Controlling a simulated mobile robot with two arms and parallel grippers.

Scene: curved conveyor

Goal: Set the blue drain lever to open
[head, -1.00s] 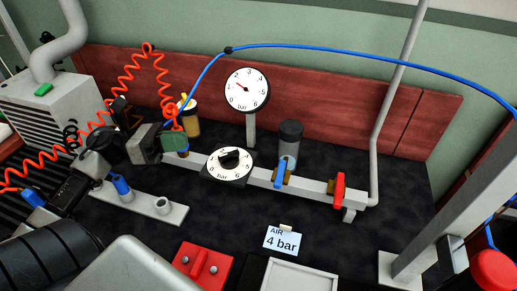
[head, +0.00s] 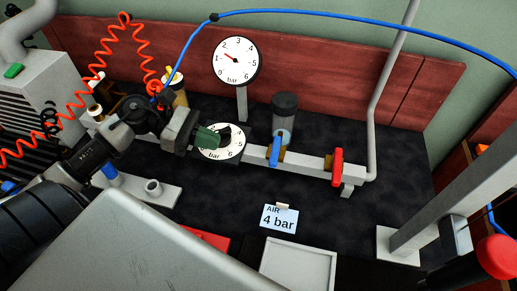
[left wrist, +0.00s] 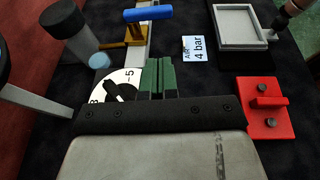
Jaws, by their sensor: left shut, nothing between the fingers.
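The blue drain lever (head: 275,150) is on the manifold bar below a grey-capped clear bowl (head: 284,115). In the left wrist view the lever (left wrist: 148,13) lies near the top, mounted on a brass fitting (left wrist: 136,34). My left gripper (head: 210,137) has green fingers, shut and empty. It is over the dial with the black knob (head: 225,140), to the left of the lever and apart from it. In the left wrist view the fingers (left wrist: 158,76) point toward the lever side and partly cover the dial (left wrist: 112,92). My right gripper is not in view.
A red lever (head: 337,167) is at the bar's right end. A pressure gauge (head: 236,61) stands behind. An "AIR 4 bar" card (head: 279,218) and a grey tray (head: 299,265) lie in front. An orange coiled hose (head: 75,118) hangs at left.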

